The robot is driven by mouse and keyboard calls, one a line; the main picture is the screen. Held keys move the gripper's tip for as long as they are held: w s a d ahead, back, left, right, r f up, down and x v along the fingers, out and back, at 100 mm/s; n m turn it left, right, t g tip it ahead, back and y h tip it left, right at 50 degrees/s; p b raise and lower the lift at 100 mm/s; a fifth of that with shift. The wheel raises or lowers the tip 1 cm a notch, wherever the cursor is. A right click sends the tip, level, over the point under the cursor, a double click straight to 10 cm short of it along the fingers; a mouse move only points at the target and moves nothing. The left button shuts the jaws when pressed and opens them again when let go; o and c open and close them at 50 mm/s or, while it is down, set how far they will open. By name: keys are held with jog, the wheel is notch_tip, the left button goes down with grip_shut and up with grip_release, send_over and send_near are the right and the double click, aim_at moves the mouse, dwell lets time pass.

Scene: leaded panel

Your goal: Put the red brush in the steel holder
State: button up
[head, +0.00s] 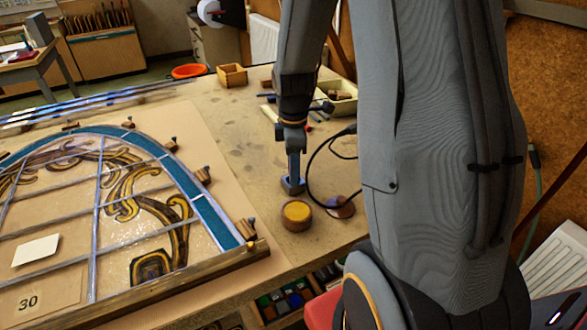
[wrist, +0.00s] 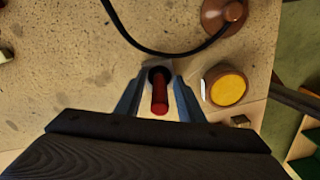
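The red brush (wrist: 160,98) stands between the two fingers of my gripper (wrist: 158,82) in the wrist view, its round red end toward the camera. Its far end meets the dark round mouth of a grey cup, which looks like the steel holder (wrist: 158,69). How deep the brush sits in it is hidden. A gap shows between the brush and each finger, so my gripper looks open around it. In the head view my gripper (head: 292,178) points down at the bench, and I cannot make out the brush there.
A round tin with a yellow top (head: 296,213) stands close beside my gripper. A brown round base (head: 341,206) with a black cable is to its right. The leaded panel (head: 100,215) fills the left of the bench (head: 240,140). The bench edge is near.

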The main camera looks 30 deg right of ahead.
notch_tip(320, 180, up, 12)
jog(key=b, duration=0.2)
jog(key=shift+r+b, duration=0.2)
jog(key=shift+b, duration=0.2)
dwell(0.7)
